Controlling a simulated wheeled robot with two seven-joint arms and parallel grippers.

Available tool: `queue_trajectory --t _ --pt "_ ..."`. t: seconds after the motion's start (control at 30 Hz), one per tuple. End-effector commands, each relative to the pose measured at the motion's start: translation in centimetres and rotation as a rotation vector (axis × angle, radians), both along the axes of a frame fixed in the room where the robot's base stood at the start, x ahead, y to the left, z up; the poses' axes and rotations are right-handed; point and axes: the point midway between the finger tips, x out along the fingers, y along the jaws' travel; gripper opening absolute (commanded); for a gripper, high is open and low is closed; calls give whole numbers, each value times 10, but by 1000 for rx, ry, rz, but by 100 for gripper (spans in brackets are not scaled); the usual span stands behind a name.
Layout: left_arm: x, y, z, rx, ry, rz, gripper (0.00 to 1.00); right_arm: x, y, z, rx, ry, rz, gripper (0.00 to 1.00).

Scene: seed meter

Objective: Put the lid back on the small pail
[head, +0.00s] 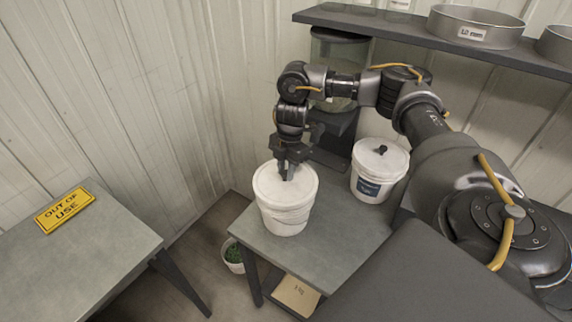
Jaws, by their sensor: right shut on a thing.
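A white pail (287,224) stands near the left front of the grey table. A round white lid (268,186) is over its top, roughly level. I cannot tell whether the lid is fully seated on the rim or just above it. My right gripper (288,174) points down at the lid's middle and is shut on it, with the grasped part hidden between the fingers. My left gripper is not in view.
A dark shelf (440,42) with metal pans (476,27) runs above the back of the table (318,244). A clear cylinder (338,65) stands behind my right arm. A separate table (100,255) at left carries a yellow "OUT OF USE" sign (65,209).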

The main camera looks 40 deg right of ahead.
Motion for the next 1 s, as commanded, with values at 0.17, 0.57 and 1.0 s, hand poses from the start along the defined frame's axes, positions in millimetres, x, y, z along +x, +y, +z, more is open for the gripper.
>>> queue_trajectory --t 0.17,0.57,1.0 --pt "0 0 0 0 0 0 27 0 0 0 0 0 0 1" --pt "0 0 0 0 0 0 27 0 0 0 0 0 1 50" --pt "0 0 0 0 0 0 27 0 0 0 0 0 0 71"
